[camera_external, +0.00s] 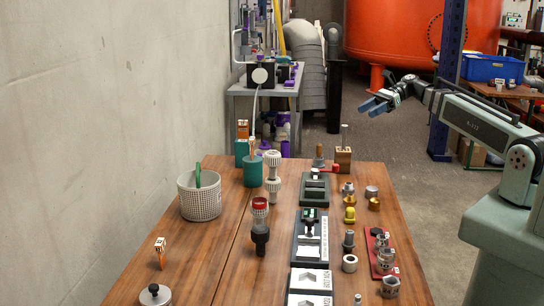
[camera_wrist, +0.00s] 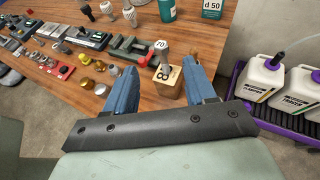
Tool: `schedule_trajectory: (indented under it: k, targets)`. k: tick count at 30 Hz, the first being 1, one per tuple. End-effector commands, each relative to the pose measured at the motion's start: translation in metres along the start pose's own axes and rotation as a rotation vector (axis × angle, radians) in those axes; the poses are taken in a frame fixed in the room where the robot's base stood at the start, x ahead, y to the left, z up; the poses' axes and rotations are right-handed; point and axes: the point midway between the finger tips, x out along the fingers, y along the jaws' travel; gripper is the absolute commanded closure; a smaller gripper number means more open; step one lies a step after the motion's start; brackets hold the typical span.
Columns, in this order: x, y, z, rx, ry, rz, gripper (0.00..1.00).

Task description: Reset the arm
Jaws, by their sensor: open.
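My gripper (camera_external: 376,104) is raised above the far right side of the wooden table in the external view. Its two blue fingers are apart with nothing between them. In the wrist view my gripper (camera_wrist: 163,88) is also open, its blue fingers spread on either side of a wooden block (camera_wrist: 169,83) that stands on the table below. That block holds an upright tool marked 70. The same block (camera_external: 343,158) shows at the table's far right corner in the external view, apart from my fingers.
The table (camera_external: 215,260) carries a white perforated basket (camera_external: 200,203), a teal cup (camera_external: 253,172), pipe fittings (camera_external: 260,228), dark fixtures (camera_external: 310,240) and a red tray (camera_external: 372,262). In the wrist view, white jugs (camera_wrist: 262,78) stand in a purple-edged tray at right. Air around my gripper is clear.

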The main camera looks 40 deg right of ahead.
Motion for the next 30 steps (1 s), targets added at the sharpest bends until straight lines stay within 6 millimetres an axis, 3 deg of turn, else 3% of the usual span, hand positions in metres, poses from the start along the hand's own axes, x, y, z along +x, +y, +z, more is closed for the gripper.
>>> schedule_trajectory:
  k: [11, 16, 20, 24, 30]
  targets:
    - [0.0, 0.0, -0.001, -0.002, 0.001, -0.001, 0.45]
    - [0.0, -0.011, -0.024, -0.06, 0.046, -0.039, 0.45]
    - [-0.001, -0.029, -0.073, -0.189, 0.151, -0.099, 0.45]
    - [-0.006, -0.047, -0.141, -0.374, 0.314, -0.137, 0.45]
    - [-0.016, -0.057, -0.226, -0.617, 0.532, -0.104, 0.45]
